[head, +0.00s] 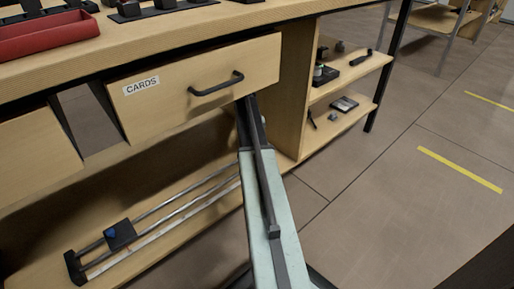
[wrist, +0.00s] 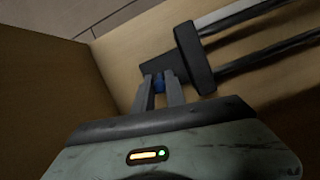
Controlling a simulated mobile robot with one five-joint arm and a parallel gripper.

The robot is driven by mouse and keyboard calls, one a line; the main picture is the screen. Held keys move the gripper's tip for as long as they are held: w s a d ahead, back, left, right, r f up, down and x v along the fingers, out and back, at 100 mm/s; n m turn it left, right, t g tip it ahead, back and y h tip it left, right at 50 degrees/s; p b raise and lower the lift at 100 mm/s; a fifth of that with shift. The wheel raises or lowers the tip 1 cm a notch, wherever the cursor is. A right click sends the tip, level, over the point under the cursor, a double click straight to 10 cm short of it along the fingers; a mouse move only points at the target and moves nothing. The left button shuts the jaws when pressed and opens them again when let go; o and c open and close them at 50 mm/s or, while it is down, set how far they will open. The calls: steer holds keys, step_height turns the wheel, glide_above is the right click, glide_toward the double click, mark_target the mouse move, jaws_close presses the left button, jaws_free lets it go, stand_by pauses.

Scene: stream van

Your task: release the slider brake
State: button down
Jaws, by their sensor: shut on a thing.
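The slider's rails (head: 165,222) run along the lower shelf in the head view. A dark carriage (head: 120,235) with a small blue part (head: 111,232) sits on them near the left end block (head: 75,268). My gripper and this end are hidden behind my arm and the drawer in the head view.
The drawer marked CARDS (head: 200,84), with a black handle (head: 216,84), hangs above my arm. A wooden side panel (head: 297,90) stands to the right, with small shelves (head: 350,75) holding small items. A red tray (head: 45,36) is on the top. The floor at right is clear.

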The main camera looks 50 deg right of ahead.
steer(key=shift+s, duration=0.1)
steer(key=c, duration=1.4)
jaws_free()
steer(key=shift+o, duration=0.2)
steer(key=p+v, duration=0.7)
steer(key=v, duration=0.1)
steer(key=shift+f, duration=0.15)
